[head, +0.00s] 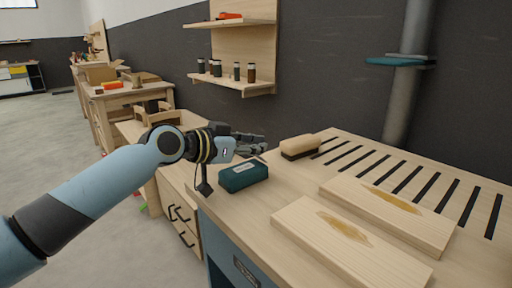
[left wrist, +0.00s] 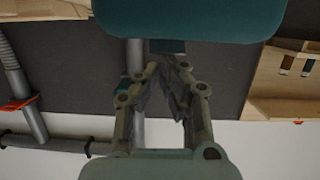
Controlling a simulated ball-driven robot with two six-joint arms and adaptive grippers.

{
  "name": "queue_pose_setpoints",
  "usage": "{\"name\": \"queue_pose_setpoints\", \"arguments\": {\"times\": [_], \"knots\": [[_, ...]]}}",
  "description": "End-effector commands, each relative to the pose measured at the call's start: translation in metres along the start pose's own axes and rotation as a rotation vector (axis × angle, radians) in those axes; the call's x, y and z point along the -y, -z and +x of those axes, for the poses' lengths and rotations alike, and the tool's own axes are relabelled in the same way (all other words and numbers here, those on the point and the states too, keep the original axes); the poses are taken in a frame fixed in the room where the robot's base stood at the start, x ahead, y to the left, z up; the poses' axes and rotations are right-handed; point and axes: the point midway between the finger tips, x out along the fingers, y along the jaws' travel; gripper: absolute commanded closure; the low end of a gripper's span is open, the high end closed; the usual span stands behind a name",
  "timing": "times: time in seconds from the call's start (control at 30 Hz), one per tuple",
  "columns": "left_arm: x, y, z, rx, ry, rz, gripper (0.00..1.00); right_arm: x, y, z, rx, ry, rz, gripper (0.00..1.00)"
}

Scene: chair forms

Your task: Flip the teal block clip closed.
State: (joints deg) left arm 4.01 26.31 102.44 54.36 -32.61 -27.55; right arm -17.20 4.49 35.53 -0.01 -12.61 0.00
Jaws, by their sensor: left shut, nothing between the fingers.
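A dark teal block (head: 243,176) with a pale label on its top sits near the left edge of the workbench. My left gripper (head: 257,146) comes in from the left and hovers just above and behind the block. Its fingers look shut and hold nothing. In the left wrist view, the fingers (left wrist: 170,74) converge. A large teal surface (left wrist: 190,18) fills the top of that view, and I cannot tell for sure what it belongs to. I cannot tell from here whether any clip part of the block is open. My right gripper is out of view.
A tan-and-dark brush (head: 300,147) and two stained boards (head: 345,232) (head: 390,208) lie on the slotted workbench (head: 255,205). A grey pipe (head: 403,100) with a teal plate (head: 398,61) stands behind. A wall shelf (head: 232,82) holds small jars.

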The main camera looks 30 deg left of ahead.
Motion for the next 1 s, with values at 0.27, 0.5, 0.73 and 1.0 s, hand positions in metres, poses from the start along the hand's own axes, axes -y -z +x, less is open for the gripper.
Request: {"name": "queue_pose_setpoints", "arguments": {"times": [0.27,0.5,0.73,1.0], "knots": [[0.0,-0.0009,-0.0004,-0.009,0.0,-0.001,1.0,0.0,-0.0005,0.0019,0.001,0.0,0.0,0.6],[0.0001,-0.0013,-0.0007,-0.018,0.0,-0.001,1.0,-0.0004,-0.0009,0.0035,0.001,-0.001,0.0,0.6],[0.0001,-0.0019,-0.0011,-0.022,0.0,0.0,1.0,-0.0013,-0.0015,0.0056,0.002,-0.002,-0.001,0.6],[0.0001,-0.003,-0.0019,-0.022,0.0,0.001,1.0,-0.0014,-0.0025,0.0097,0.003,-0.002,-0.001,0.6]]}}
